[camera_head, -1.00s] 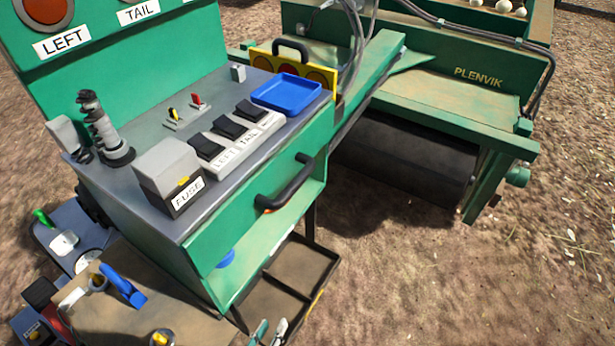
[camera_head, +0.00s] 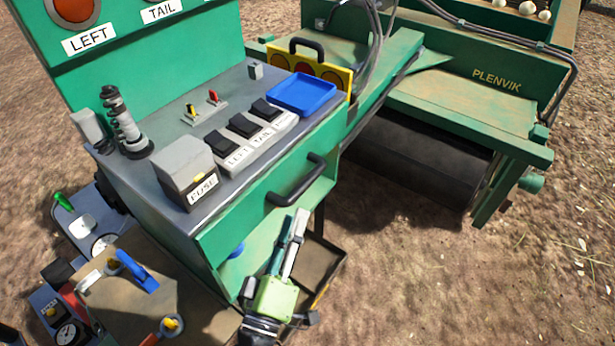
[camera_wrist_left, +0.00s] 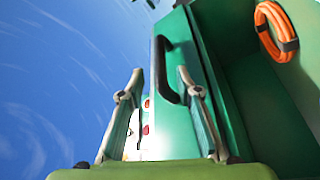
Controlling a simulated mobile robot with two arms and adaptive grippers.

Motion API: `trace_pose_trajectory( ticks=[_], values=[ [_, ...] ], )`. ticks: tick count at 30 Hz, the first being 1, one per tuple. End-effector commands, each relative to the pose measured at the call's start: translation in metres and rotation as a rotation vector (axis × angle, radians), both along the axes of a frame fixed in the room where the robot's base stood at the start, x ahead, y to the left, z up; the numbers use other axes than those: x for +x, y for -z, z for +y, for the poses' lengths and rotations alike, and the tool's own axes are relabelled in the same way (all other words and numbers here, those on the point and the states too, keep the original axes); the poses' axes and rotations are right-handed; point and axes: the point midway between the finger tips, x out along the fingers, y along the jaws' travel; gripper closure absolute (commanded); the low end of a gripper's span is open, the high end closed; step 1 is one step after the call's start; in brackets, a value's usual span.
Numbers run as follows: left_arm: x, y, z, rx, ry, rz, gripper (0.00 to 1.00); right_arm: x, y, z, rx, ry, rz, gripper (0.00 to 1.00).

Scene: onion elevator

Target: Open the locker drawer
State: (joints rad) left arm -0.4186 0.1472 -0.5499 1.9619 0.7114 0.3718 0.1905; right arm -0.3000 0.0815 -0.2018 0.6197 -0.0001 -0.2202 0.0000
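The locker drawer (camera_head: 245,215) is the green front panel below the console's grey top, and it looks shut. Its black bar handle (camera_head: 297,185) runs along the panel, and the handle also shows in the left wrist view (camera_wrist_left: 165,70). My left gripper (camera_head: 291,222) is just below the handle in the head view, fingers pointing up at it. In the left wrist view the fingers (camera_wrist_left: 160,75) are apart, with the handle ahead and between them in the picture. I see no contact. My right gripper is not in view.
The console top holds a grey fuse box (camera_head: 186,172), black switches and a blue tray (camera_head: 302,94). An orange hose coil (camera_wrist_left: 275,30) hangs in the green space at right in the wrist view. A tool-covered table (camera_head: 125,305) stands at lower left; bare ground lies at right.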

Motion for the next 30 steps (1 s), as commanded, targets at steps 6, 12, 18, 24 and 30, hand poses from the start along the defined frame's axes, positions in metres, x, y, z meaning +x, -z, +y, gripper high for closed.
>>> trace_pose_trajectory(
  ticks=[6, 12, 18, 24, 30],
  values=[
    [0.047, -0.015, -0.014, 0.001, -0.002, -0.004, 0.68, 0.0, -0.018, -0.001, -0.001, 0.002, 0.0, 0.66],
    [0.079, -0.02, -0.024, 0.002, 0.0, -0.001, 0.68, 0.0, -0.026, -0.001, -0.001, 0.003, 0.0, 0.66],
    [0.094, -0.022, -0.028, 0.002, 0.0, 0.0, 0.68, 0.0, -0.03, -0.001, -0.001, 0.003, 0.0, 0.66],
    [0.097, -0.021, -0.029, 0.002, 0.0, 0.001, 0.68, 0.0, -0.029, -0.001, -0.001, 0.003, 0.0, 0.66],
    [0.096, -0.021, -0.029, 0.002, 0.0, 0.001, 0.89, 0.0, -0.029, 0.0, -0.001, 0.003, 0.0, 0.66]
  ],
)
